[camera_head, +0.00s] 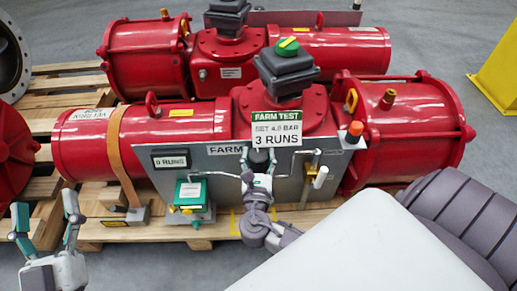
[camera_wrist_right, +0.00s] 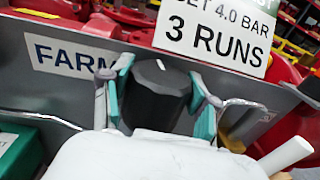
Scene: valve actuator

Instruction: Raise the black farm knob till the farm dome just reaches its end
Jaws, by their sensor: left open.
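The black farm knob (camera_wrist_right: 155,95) stands out from the grey FARM panel (camera_head: 222,165). My right gripper (camera_head: 258,160) is at the panel, with one finger on each side of the knob; its fingertips close in on the knob's sides in the right wrist view. A black domed indicator (camera_head: 287,68) with a green cap and yellow mark sits on top of the front red actuator; I cannot tell for certain that this is the farm dome. My left gripper (camera_head: 45,222) is open and empty at the lower left, away from the panel.
A sign (camera_head: 277,129) reads FARM TEST, SET 4.0 BAR, 3 RUNS. A counter (camera_head: 170,162) shows 0 RUNS above a green box (camera_head: 190,194). A white-handled lever (camera_head: 320,177) and thin tubing are close right of the knob. An orange-topped beacon (camera_head: 354,132) stands at the panel's right.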

